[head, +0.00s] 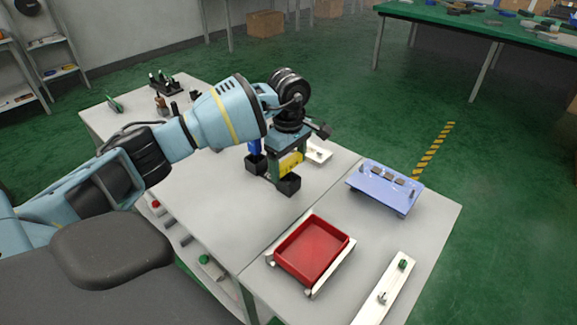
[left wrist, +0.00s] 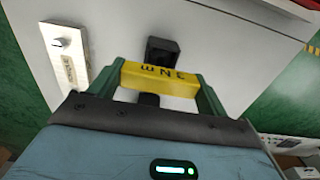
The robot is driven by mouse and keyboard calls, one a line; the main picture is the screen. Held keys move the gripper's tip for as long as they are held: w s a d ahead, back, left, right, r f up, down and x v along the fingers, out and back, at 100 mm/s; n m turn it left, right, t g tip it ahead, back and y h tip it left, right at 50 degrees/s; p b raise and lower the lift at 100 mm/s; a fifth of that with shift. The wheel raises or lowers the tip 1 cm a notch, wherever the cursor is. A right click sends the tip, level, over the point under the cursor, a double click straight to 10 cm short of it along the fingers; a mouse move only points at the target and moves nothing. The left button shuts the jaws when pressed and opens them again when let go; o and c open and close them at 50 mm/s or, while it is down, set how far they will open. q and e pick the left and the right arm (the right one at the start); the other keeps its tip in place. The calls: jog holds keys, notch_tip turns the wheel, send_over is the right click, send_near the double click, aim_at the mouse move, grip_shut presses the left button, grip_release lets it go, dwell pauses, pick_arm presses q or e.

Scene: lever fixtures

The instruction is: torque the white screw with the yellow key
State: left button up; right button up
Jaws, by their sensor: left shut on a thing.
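My left gripper (head: 288,165) is shut on the yellow key (head: 291,163), whose dark lettering shows in the left wrist view (left wrist: 158,80). The key is above the table between the two green fingers. A black block (head: 288,186) stands below it; whether the key's lower end touches this block I cannot tell. The white screw (left wrist: 61,42) appears as a short pale knob on a labelled white plate (left wrist: 72,68) in the left wrist view. That plate (head: 319,153) is partly hidden behind the gripper in the head view. My right gripper is not in view.
A blue upright piece (head: 254,147) with a black base stands beside the gripper. A red tray (head: 312,250), a blue board (head: 385,188) and a white plate with a green knob (head: 403,264) occupy the table's right part. Small items stand at the back left.

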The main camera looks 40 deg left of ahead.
pick_arm(q)
notch_tip(320, 180, up, 9)
jog(key=shift+r, duration=0.1)
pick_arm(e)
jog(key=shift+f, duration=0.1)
